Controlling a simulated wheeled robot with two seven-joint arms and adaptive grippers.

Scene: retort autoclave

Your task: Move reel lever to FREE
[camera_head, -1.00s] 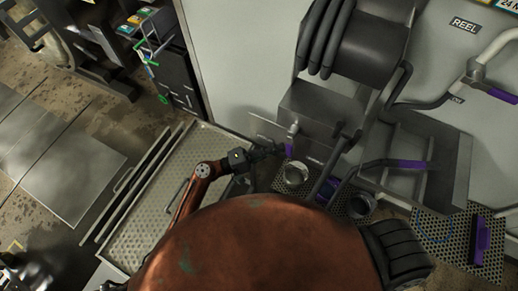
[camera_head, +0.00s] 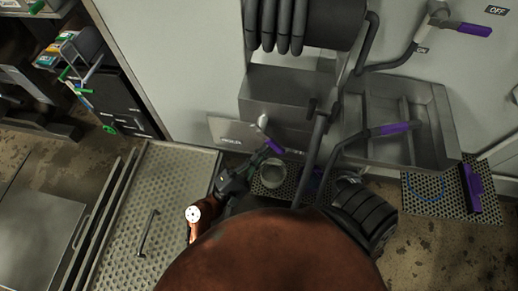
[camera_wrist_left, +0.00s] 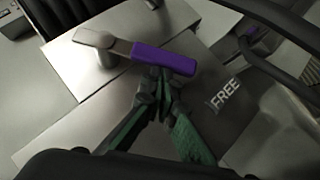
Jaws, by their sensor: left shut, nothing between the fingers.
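The reel lever has a metal arm and a purple grip (camera_head: 273,146), in front of the grey plate below the hose reel. In the left wrist view its purple grip (camera_wrist_left: 163,59) points right from a silver arm (camera_wrist_left: 100,42). A dark FREE label (camera_wrist_left: 225,95) lies to the right of and below the grip. My left gripper (camera_head: 266,155) is shut and empty, beside the grip. In the left wrist view its green-sided fingers (camera_wrist_left: 160,80) meet right at the grip's lower edge; whether they touch it I cannot tell. My right gripper is not seen.
The hose reel (camera_head: 308,20) hangs above. A perforated metal surface (camera_head: 165,200) is at lower left. My rounded body covers the bottom middle.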

